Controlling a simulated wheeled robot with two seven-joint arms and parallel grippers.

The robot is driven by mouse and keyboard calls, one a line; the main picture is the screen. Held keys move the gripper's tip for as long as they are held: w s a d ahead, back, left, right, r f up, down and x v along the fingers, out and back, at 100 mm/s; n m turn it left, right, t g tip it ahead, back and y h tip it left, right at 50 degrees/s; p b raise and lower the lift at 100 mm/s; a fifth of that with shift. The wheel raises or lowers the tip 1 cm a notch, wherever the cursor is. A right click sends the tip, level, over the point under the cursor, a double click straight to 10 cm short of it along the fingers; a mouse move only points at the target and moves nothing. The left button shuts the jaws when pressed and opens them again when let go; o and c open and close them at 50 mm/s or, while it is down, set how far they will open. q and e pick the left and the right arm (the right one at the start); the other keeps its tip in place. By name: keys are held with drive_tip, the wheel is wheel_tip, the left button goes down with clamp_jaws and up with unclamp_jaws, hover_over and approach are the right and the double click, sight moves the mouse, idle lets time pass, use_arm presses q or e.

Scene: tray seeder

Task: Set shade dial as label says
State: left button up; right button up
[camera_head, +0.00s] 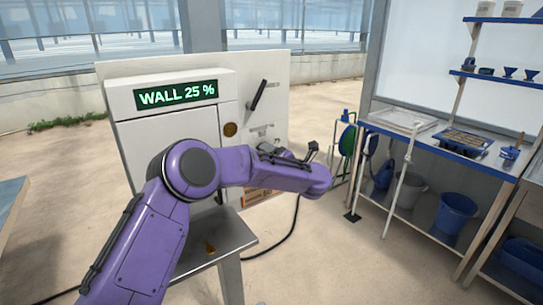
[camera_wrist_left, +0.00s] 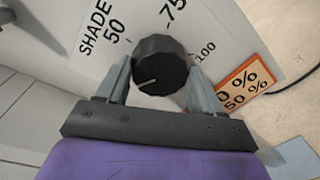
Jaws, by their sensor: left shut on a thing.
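The shade dial (camera_wrist_left: 160,68) is a black faceted knob on a white panel (camera_wrist_left: 218,25), marked SHADE, 50, 75 and 100. Its white pointer line faces the lower left of the wrist picture, away from the 75 and 100 marks. My left gripper (camera_wrist_left: 158,80) is shut on the knob, one finger on each side. An orange-edged label (camera_wrist_left: 243,87) is partly in view, showing "0 %" and "50 %"; its left part is hidden by a finger. The label (camera_head: 262,197) also shows in the head view, partly behind my purple arm, which hides the dial there. My right gripper is out of view.
The control cabinet (camera_head: 120,72) has a green display (camera_head: 176,95) reading "WALL 25 %" and a black lever (camera_head: 257,95). A small metal stand (camera_head: 240,235) is below my arm. A workbench (camera_head: 470,158) with trays stands at the right.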

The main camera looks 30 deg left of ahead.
use_arm(q)
drive_tip(key=m+p, duration=0.2)
drive_tip(key=m, duration=0.3)
drive_tip(key=m+g+p, duration=0.1)
drive_tip(key=m+p, duration=0.1)
drive_tip(key=m, duration=0.3)
drive_tip(key=shift+w+d+f+y+p, duration=0.1)
drive_tip(key=shift+f+y+p, duration=0.05)
drive_tip(key=shift+y+p, duration=0.15)
drive_tip(key=shift+m, duration=0.4)
drive_tip(key=o, duration=1)
drive_tip(key=shift+o, duration=0.2)
drive_tip(key=shift+d, duration=0.1)
